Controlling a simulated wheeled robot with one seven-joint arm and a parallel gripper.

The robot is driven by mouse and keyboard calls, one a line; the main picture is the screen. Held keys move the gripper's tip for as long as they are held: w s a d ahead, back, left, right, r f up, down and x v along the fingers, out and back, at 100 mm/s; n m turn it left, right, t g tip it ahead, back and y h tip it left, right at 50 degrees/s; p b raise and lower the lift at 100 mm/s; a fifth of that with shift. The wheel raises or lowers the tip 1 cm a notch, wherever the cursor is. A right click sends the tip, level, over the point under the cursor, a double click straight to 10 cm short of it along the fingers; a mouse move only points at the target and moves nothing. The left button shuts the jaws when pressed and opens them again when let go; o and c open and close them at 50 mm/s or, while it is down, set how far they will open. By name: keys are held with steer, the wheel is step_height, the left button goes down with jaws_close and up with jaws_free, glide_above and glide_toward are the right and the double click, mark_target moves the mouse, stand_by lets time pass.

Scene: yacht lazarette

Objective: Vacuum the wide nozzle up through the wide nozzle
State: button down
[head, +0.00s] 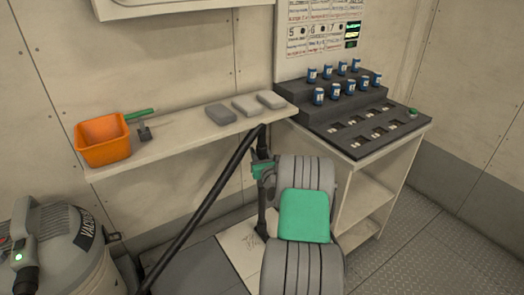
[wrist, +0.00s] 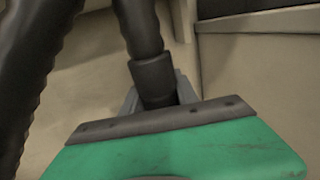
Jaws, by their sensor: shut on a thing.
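My gripper (wrist: 156,98) is shut on the dark cuff (wrist: 153,76) of a black ribbed hose, its grey fingers on either side. In the head view my gripper (head: 262,154) is beside the shelf's right end, at the top of the long black hose (head: 205,208). The hose slants down left towards the grey vacuum (head: 68,245), whose small green light is lit. A small dark piece (head: 144,132) lies on the shelf by the orange bin; I cannot tell whether it is a wide nozzle. The hose's open end is hidden.
A stepped black rack (head: 318,117) with several blue-banded jars stands on a cabinet (head: 362,190) at right. The floor at far right is clear.

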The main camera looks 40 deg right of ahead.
steer(key=shift+w+a+r+p, duration=0.1)
steer(key=shift+w+a+p, duration=0.1)
steer(key=shift+a+p, duration=0.45)
steer(key=shift+w+a+p, duration=0.15)
steer(key=shift+a+p, duration=0.1)
steer(key=shift+a, duration=0.65)
steer(key=shift+w+a+p, duration=0.25)
steer(key=shift+a+p, duration=0.75)
steer(key=shift+a, duration=0.3)
steer(key=shift+w+a+p, duration=0.2)
steer(key=shift+a+p, duration=0.8)
steer(key=shift+a, duration=0.25)
step_height(320, 180, up, 5)
steer(key=p, duration=0.4)
stand_by(0.7)
steer(key=shift+f, duration=0.2)
